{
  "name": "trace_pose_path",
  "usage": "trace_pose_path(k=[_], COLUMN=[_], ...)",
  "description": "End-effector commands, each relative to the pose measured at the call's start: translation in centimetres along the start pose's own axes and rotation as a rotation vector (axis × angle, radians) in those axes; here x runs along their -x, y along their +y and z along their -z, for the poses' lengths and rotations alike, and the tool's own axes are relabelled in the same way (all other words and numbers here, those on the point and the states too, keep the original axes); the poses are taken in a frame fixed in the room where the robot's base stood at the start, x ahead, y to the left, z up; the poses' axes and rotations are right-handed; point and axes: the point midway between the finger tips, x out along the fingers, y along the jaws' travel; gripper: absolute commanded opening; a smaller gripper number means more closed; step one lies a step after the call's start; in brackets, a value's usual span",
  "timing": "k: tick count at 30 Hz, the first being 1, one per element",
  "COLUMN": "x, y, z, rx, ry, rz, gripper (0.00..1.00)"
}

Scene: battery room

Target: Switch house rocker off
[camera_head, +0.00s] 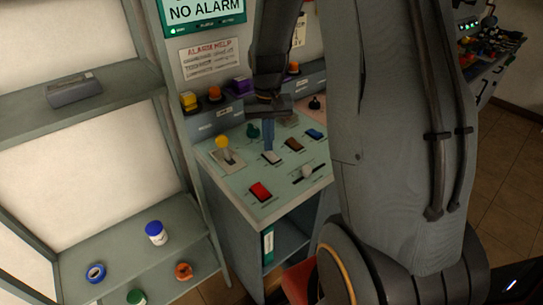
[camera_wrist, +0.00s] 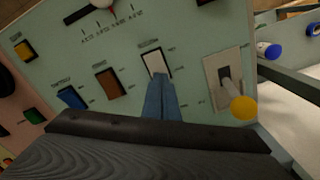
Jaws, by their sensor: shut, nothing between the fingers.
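The sloped pale green control panel (camera_head: 228,178) carries several rockers; their labels are too small to read, so I cannot tell which is the house one. A white rocker (camera_head: 273,157) in a dark frame, a brown rocker (camera_head: 295,144) and a blue rocker (camera_head: 314,134) stand in a row, with a red rocker (camera_head: 260,191) nearer the front. My gripper (camera_head: 268,151) is shut and empty, pointing down at the white rocker. In the wrist view, my blue fingertips (camera_wrist: 159,82) reach the lower edge of the white rocker (camera_wrist: 154,63); whether they touch is unclear.
A yellow-knobbed lever (camera_head: 223,145) stands left of the white rocker, also close by in the wrist view (camera_wrist: 240,107). A slider (camera_head: 306,172) lies right of the red rocker. Shelves (camera_head: 130,250) with small containers are at left. My arm hides the panel's right side.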

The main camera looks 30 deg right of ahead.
Motion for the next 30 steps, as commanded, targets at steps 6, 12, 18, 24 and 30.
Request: trace_pose_path(k=[6,12,18,24,30], x=[-0.3,-0.6,-0.9,-1.2,-0.9], y=[0.0,0.0,0.0,0.0,0.0], z=[0.0,0.0,0.0,0.0,-0.1], rx=[0.000,0.000,0.000,0.000,0.000], ry=[0.000,-0.001,-0.001,-0.001,-0.001], rz=[0.000,0.000,0.000,0.000,0.000], gripper=[0.00,0.00,0.00,0.00,0.00])
